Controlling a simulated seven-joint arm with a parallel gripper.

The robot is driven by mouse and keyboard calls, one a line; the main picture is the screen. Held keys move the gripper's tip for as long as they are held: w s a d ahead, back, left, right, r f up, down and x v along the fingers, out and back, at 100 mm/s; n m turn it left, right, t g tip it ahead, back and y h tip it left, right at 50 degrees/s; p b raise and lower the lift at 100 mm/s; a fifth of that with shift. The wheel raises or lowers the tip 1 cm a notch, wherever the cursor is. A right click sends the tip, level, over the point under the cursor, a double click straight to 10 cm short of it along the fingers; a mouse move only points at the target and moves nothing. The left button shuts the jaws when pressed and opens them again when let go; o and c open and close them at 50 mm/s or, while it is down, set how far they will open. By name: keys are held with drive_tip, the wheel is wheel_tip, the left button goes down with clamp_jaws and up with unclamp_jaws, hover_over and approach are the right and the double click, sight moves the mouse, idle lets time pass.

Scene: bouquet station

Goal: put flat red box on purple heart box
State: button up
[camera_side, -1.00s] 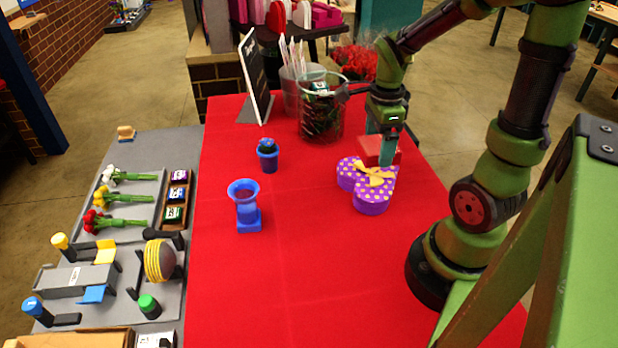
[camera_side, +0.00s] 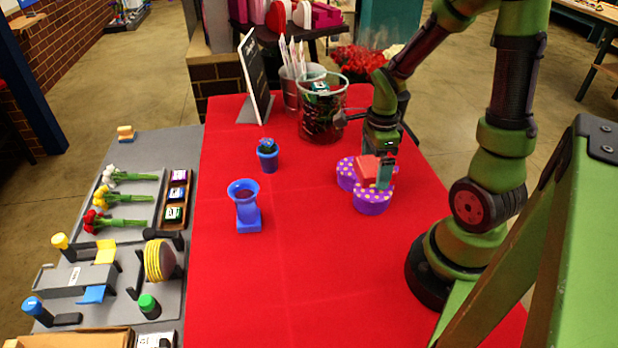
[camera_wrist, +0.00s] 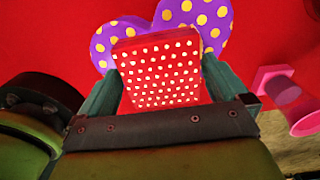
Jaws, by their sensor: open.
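The purple heart box (camera_side: 372,203) with yellow dots sits on the red table. It also shows at the top of the wrist view (camera_wrist: 218,20). The flat red box (camera_side: 366,165) is over the middle of the heart box and appears to rest on it; the exact contact is hidden. In the wrist view the flat red box (camera_wrist: 160,70) shows white dots. My gripper (camera_side: 376,174) is open, with its teal fingers on either side of the red box. The heart box's yellow bow is hidden.
A blue vase (camera_side: 246,207) and a small blue flower pot (camera_side: 268,157) stand to the left. A glass jar (camera_side: 321,118) and a black sign (camera_side: 255,80) are at the back. The front of the red table (camera_side: 300,280) is clear.

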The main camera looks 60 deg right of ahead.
sight(375, 165)
wheel_tip(375, 165, up, 11)
drive_tip(key=a+r+n+t+y, duration=0.1)
drive_tip(key=a+r+n+t, duration=0.2)
drive_tip(key=a+n, duration=0.5)
drive_tip(key=a+r+n+t+y, duration=0.1)
drive_tip(key=a+r+n+t, duration=0.3)
drive_tip(key=a+n, duration=0.4)
drive_tip(key=n, duration=0.7)
drive_tip(key=shift+r, duration=0.35)
